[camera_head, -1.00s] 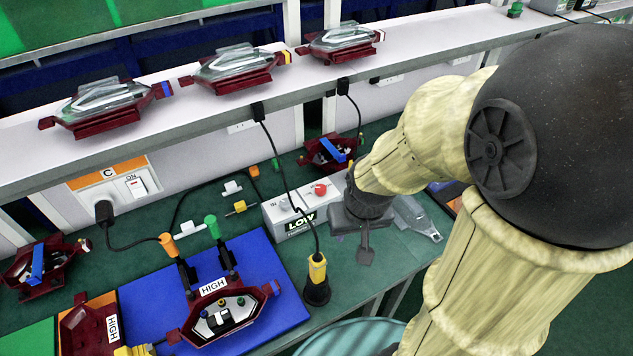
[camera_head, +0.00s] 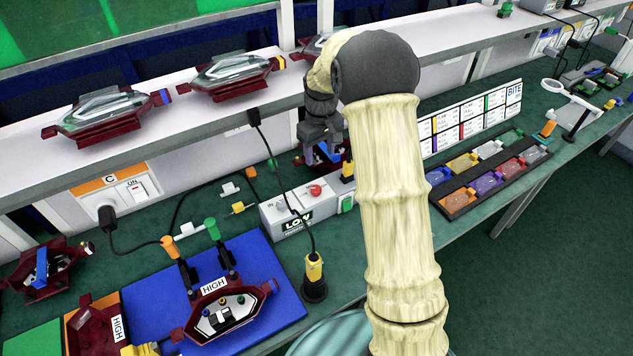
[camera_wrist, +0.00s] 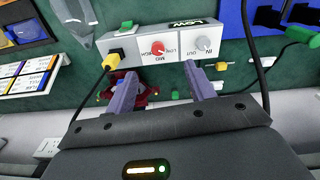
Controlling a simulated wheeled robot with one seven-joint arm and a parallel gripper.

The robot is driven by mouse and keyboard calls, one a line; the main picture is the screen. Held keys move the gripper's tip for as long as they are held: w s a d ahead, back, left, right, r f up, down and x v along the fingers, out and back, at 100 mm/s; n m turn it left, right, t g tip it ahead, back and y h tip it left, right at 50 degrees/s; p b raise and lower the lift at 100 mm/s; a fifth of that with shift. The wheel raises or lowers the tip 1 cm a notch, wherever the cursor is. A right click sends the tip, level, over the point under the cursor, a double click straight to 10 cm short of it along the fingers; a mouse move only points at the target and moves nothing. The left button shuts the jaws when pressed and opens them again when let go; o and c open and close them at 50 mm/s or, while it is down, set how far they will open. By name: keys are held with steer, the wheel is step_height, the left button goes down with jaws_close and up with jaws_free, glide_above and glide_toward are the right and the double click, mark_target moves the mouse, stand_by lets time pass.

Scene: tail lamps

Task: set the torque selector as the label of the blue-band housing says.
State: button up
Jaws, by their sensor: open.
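The torque selector box (camera_head: 290,208) is white and grey, with a red knob (camera_head: 315,189), a grey IN/OUT knob and a LOW plate on its front. In the wrist view the red knob (camera_wrist: 158,48) sits among LOW, MID and HIGH marks; its exact setting is unclear. My gripper (camera_head: 322,157) is open and empty, behind the box in the head view. In the wrist view its fingers (camera_wrist: 160,90) are apart, short of the knobs. A dark red housing with a blue band (camera_head: 163,97) rests at the left of the shelf; I see no readable label on it.
The shelf edge (camera_head: 215,135) runs close behind my gripper.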

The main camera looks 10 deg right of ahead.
steer(key=n, duration=0.1)
glide_above(316, 188)
steer(key=f, duration=0.1)
steer(key=shift+f, duration=0.15)
steer(key=shift+f, duration=0.1)
step_height(316, 188, down, 17)
steer(key=p, duration=0.5)
steer(key=shift+f, duration=0.15)
steer(key=c, duration=1)
